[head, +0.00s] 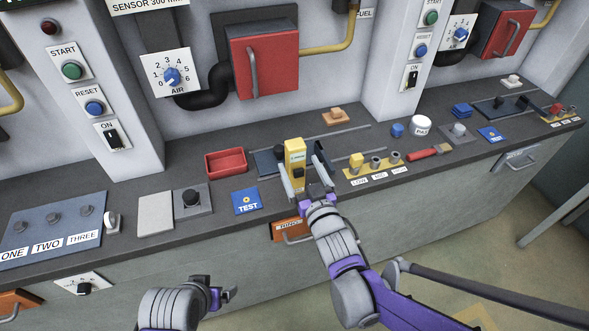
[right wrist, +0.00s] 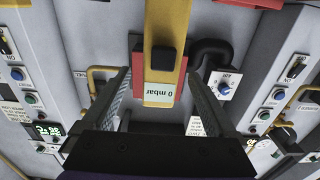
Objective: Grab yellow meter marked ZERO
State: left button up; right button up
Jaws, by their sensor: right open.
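The yellow meter (head: 295,153) stands upright at the counter's front part, in front of a dark blue plate. In the right wrist view the yellow meter (right wrist: 155,98) has a black knob and a small display that reads 0 mbar, upside down. I cannot read the word ZERO on it. My right gripper (head: 304,178) is open, its fingers reaching up at the meter's lower part. In the right wrist view its fingers (right wrist: 160,78) stand left and right of the meter, with gaps visible. My left gripper (head: 224,295) is low in front of the counter, away from the meter.
A red tray (head: 226,162) stands left of the meter. A blue TEST card (head: 247,201) lies nearer the edge. Right of it is a yellow strip with several knobs (head: 375,168) and a red-handled tool (head: 428,152). An orange drawer (head: 290,230) is below the counter edge.

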jog(key=x, duration=0.7)
jog(key=shift+w+p, duration=0.1)
jog(key=shift+p, duration=0.3)
grip_shut()
